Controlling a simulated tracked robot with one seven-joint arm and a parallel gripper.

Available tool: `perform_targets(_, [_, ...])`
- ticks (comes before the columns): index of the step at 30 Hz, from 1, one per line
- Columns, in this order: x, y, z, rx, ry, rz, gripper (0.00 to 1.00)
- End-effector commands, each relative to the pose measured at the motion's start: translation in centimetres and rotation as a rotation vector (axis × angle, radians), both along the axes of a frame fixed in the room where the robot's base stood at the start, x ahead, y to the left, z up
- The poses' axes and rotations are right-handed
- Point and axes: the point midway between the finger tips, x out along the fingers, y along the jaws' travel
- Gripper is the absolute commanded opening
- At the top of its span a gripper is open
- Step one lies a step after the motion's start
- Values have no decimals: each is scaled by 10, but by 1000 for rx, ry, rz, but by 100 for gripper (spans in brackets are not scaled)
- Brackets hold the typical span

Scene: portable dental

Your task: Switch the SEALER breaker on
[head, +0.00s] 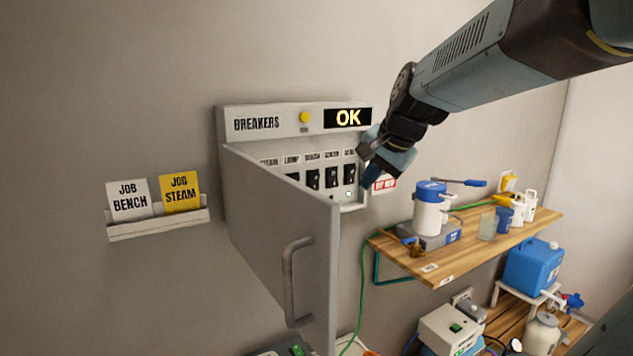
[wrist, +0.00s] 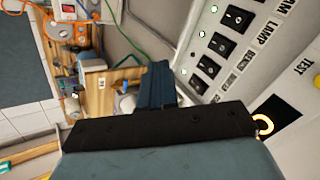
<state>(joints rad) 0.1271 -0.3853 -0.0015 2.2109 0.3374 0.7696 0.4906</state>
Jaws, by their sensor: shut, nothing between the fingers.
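The breaker panel (head: 270,119) is on the wall, with a row of black rocker switches behind its open grey door (head: 282,230). The labels over the right-hand switches are too small to read, so I cannot tell for sure which is SEALER. The rightmost switch (head: 349,174) has a lit lamp below it. My gripper (head: 368,172) is shut and empty, at the panel's right edge beside the rightmost switch. In the wrist view the shut fingers (wrist: 157,85) are left of the switches; LAMP is readable by one switch (wrist: 220,44). Contact is not clear.
The door stands out from the panel's left side with a handle (head: 292,280). The display (head: 348,118) reads OK, beside a yellow button (head: 305,117). A wooden shelf (head: 470,245) with a blue-lidded pot (head: 431,208) is at right. A card holder (head: 158,225) is at left.

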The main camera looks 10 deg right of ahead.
Motion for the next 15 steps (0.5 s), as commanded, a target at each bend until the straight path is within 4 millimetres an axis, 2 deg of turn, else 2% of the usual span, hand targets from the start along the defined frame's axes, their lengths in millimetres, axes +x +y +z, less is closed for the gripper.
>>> perform_targets(1, [20, -5, 2, 52, 3, -62, 0])
perform_targets(3, [43, -11, 6, 126, 3, -144, 0])
perform_targets(6, [70, -18, 10, 213, 1, -241, 0])
perform_targets(10, [92, -26, 13, 285, 0, -322, 0])
perform_targets(15, [102, -29, 13, 319, 0, -358, 0])
